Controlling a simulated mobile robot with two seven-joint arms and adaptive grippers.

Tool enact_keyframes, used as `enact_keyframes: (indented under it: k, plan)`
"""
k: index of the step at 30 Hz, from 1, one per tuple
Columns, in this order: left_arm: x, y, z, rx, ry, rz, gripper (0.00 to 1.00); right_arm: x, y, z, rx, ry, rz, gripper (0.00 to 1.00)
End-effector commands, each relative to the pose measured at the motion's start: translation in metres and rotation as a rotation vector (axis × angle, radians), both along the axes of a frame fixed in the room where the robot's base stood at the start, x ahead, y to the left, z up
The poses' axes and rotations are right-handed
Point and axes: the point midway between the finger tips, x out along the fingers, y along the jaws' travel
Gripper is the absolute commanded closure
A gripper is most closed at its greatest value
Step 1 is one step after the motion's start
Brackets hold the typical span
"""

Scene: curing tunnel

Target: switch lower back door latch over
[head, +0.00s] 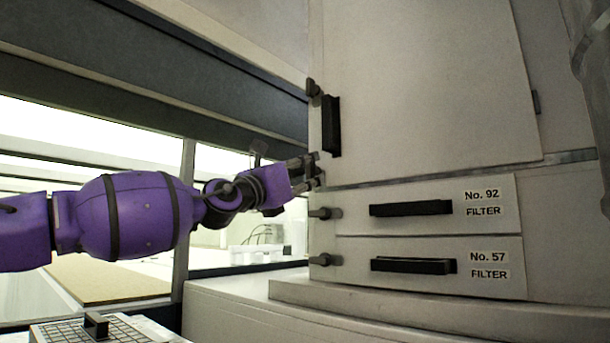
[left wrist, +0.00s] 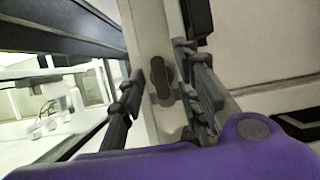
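The upper cabinet door (head: 420,85) is shut, with a dark upright handle (head: 331,126) near its left edge. A dark latch (head: 313,88) shows beside the top of that handle. My left gripper (head: 313,170) is at the lower left corner of this door. In the left wrist view, a dark latch with a rounded end (left wrist: 161,80) sits on the cabinet edge between the fingers of my left gripper (left wrist: 162,68). The fingers are apart, one on each side; I cannot tell whether either touches it. In the head view my gripper hides this latch. My right gripper is not in view.
Two filter drawers, No. 92 (head: 350,192) and No. 57 (head: 350,248), sit below the door, each with a black handle and a latch at its left. A ledge (head: 400,308) juts out beneath. A window opening with a dark frame (head: 187,210) is at left.

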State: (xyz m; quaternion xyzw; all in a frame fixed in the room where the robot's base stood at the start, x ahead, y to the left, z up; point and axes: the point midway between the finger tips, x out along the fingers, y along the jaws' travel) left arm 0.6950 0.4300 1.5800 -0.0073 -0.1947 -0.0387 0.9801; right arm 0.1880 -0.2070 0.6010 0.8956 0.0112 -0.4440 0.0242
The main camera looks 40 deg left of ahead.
Motion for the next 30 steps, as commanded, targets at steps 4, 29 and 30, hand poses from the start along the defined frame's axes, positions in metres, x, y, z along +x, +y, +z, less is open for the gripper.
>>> enact_keyframes:
  k: [4, 29, 30]
  plan:
    - [0.0016, -0.0003, 0.0007, 0.0, 0.0, 0.0, 0.69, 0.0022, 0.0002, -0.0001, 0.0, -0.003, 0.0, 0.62]
    - [0.0011, -0.001, 0.0013, -0.027, 0.001, 0.001, 1.0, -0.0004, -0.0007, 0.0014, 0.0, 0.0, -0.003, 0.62]
    - [0.0012, -0.0011, 0.0011, -0.041, 0.003, 0.0, 1.0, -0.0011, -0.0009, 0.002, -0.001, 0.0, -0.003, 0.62]
